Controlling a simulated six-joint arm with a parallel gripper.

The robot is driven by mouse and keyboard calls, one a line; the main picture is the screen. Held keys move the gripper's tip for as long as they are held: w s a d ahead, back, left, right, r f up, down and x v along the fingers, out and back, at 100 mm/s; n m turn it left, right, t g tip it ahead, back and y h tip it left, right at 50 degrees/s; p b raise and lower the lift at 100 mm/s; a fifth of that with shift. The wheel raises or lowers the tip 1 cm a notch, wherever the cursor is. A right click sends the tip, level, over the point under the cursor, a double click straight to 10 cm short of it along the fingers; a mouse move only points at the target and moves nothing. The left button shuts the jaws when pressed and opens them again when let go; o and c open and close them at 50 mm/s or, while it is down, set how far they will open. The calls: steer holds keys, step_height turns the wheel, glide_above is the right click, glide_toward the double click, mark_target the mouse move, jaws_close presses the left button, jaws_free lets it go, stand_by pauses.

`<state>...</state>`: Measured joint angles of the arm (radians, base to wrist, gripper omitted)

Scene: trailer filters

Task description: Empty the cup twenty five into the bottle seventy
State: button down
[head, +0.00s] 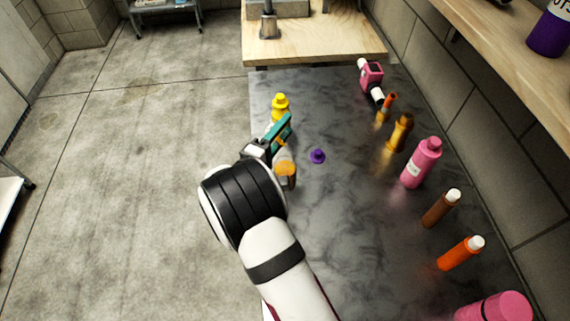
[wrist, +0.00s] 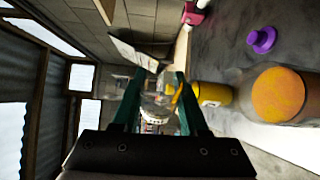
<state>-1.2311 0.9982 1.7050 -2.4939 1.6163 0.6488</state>
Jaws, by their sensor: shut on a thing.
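My gripper (head: 283,128), with teal fingers, is shut on a clear vessel, likely the cup (wrist: 157,100), above the left side of the dark bench. The wrist view is rolled sideways, and the cup shows faintly between the fingers. Its number cannot be read. A clear container with an orange part (head: 285,170) stands on the bench just below the gripper; it also shows large at the right of the wrist view (wrist: 278,95). Whether it is bottle seventy cannot be told, as no number is legible. A small purple cap (head: 317,156) lies right of it.
A yellow bottle (head: 280,103) stands just behind the gripper. Along the wall are a pink device (head: 371,75), a gold bottle (head: 401,132), a pink bottle (head: 421,163), and brown (head: 440,208) and orange (head: 460,253) bottles.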

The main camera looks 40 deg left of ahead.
steer(key=shift+s+d+f+m+t+p, duration=0.15)
steer(key=shift+f+m+t+p, duration=0.3)
steer(key=shift+m, duration=0.55)
stand_by(1.5)
steer(key=shift+d+r+m+t+p, duration=0.15)
steer(key=shift+d+m+t+p, duration=0.2)
steer(key=shift+m, duration=0.4)
steer(key=shift+d+r+m+t+p, duration=0.15)
steer(key=shift+m+p, duration=0.3)
steer(key=shift+m, duration=0.35)
steer(key=shift+d+r+m+t+p, duration=0.1)
steer(key=shift+m+t+p, duration=0.25)
steer(key=shift+m, duration=0.4)
stand_by(3.2)
